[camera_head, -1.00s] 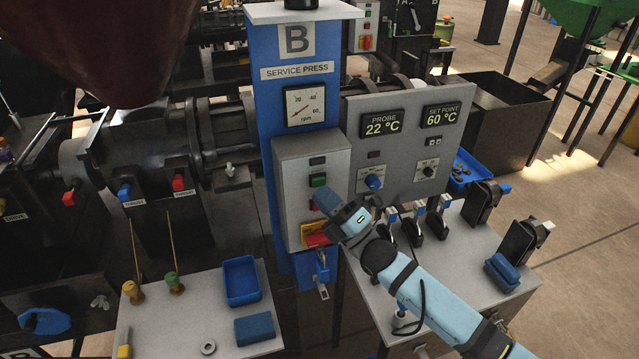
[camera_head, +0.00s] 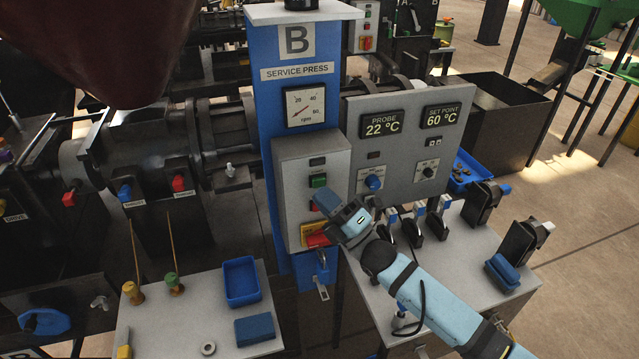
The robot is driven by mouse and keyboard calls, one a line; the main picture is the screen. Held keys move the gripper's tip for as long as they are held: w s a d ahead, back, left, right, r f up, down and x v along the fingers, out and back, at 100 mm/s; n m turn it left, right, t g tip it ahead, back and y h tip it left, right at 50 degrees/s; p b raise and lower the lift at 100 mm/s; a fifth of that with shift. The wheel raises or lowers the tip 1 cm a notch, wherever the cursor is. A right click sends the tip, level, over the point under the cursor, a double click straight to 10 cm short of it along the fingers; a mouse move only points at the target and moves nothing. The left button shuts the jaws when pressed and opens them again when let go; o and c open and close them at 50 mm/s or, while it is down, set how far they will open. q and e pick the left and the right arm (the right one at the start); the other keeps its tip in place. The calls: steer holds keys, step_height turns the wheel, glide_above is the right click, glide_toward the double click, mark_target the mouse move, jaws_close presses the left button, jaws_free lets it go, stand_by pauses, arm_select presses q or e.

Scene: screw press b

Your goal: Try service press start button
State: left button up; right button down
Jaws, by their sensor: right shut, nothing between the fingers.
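The blue service press column (camera_head: 264,130) carries a grey control box (camera_head: 290,195). On the box are a green button (camera_head: 318,181), a red button (camera_head: 315,204) below it, partly hidden by my gripper, and a red handle on a yellow plate (camera_head: 308,228). My left gripper is not in view.
A grey panel (camera_head: 402,150) with probe and set point displays is right of the column. A table (camera_head: 455,262) with black clamps stands below it. A left table (camera_head: 190,325) holds a blue tray (camera_head: 241,282) and a blue block (camera_head: 255,329).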

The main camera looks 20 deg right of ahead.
steer(key=shift+w, duration=0.1)
stand_by(0.7)
steer(key=shift+w, duration=0.35)
steer(key=shift+w+b, duration=0.45)
stand_by(0.6)
steer(key=shift+s, duration=0.1)
steer(key=shift+s+p, duration=0.3)
steer(key=shift+s, duration=0.5)
steer(key=s+p, duration=0.1)
steer(key=s, duration=0.4)
steer(key=shift+d+p, duration=0.1)
steer(key=shift+p, duration=0.2)
